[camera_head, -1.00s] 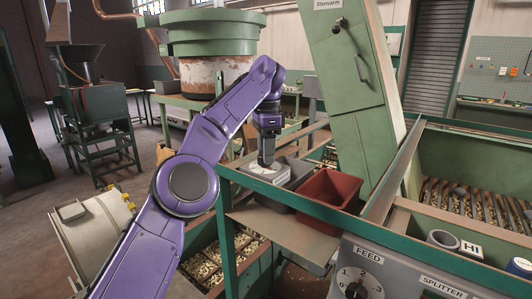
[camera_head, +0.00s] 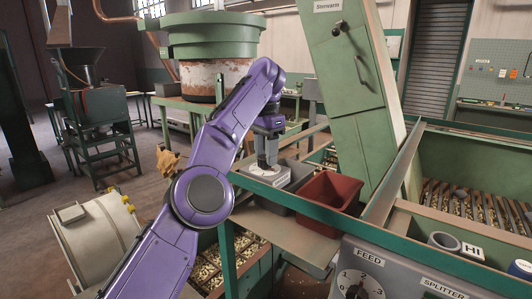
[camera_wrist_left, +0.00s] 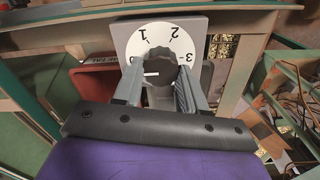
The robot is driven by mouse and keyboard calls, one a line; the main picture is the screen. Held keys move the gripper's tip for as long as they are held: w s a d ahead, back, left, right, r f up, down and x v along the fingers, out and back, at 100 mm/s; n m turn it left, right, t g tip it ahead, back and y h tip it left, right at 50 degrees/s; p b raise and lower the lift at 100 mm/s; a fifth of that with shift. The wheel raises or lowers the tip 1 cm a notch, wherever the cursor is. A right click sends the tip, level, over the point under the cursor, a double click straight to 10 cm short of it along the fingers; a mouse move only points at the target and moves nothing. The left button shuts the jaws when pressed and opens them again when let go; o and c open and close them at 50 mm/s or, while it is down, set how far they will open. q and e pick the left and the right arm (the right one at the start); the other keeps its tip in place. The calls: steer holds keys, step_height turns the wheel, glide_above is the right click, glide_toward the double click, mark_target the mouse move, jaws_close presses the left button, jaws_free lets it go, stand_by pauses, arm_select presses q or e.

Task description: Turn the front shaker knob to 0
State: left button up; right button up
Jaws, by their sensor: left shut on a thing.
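The front shaker knob (camera_wrist_left: 160,72) is a dark round knob on a white dial (camera_wrist_left: 177,44). In the left wrist view the marks 1, 2 and 3 show on the dial's far part. The knob's white pointer line points left, toward the left finger, where the dial is partly hidden. My left gripper (camera_wrist_left: 162,92) is shut on the knob, one finger on each side. In the head view my left gripper (camera_head: 266,160) reaches down onto the grey knob box (camera_head: 270,178) behind the green rail. My right gripper is in neither view.
A red bin (camera_head: 330,190) stands just right of the knob box. A green rail (camera_head: 300,204) runs in front of both. The FEED knob (camera_head: 357,291) is on a grey panel at the bottom. A green inclined elevator (camera_head: 350,110) rises behind.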

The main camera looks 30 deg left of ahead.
arm_select(q)
steer(key=shift+r, duration=0.15)
steer(key=o, duration=1.1)
steer(key=shift+c, duration=0.2)
step_height(320, 180, up, 10)
steer(key=p, duration=1)
steer(key=shift+r, duration=0.15)
